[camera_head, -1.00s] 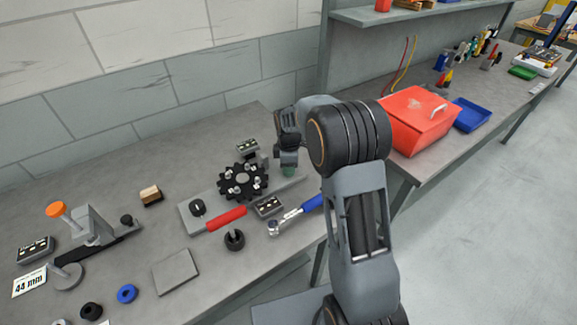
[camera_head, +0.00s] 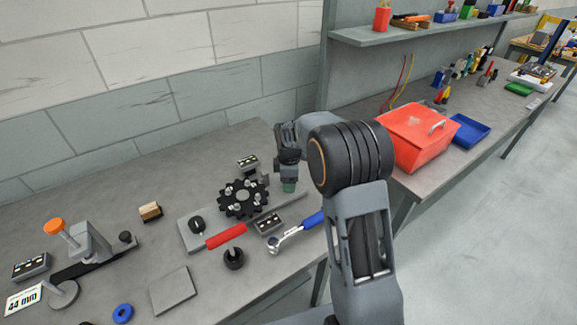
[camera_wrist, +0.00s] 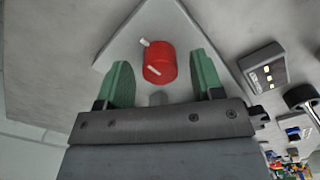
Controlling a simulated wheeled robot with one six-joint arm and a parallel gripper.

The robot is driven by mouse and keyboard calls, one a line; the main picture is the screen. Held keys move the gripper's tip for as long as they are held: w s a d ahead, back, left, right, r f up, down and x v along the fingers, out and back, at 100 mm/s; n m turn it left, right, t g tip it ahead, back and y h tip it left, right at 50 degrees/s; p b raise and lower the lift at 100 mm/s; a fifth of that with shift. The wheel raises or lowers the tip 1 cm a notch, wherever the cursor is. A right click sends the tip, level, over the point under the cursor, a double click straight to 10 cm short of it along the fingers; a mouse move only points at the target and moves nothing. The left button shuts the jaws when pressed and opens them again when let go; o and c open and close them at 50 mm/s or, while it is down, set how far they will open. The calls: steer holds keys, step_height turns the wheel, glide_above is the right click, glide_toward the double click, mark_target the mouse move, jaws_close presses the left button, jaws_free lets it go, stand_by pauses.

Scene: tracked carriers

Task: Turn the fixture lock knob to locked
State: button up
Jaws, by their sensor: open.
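A red round knob (camera_wrist: 158,62) with white marks on it stands on a pale grey plate in the wrist view. My gripper (camera_wrist: 160,66) is open, with one green finger on each side of the knob and gaps visible between them. In the head view my gripper (camera_head: 289,186) points down at the right end of the fixture plate (camera_head: 296,197), and the red knob is hidden there.
A second such box (camera_head: 248,162) stands behind.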

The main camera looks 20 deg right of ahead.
step_height(320, 180, up, 13)
steer(key=shift+f, duration=0.15)
stand_by(0.7)
steer(key=s+f+m+t, duration=0.1)
steer(key=s+m+t, duration=0.2)
steer(key=s+m, duration=1.2)
steer(key=shift+s+a+f+t, duration=0.25)
steer(key=shift+s+f+t, duration=0.05)
steer(key=shift+s, duration=3.85)
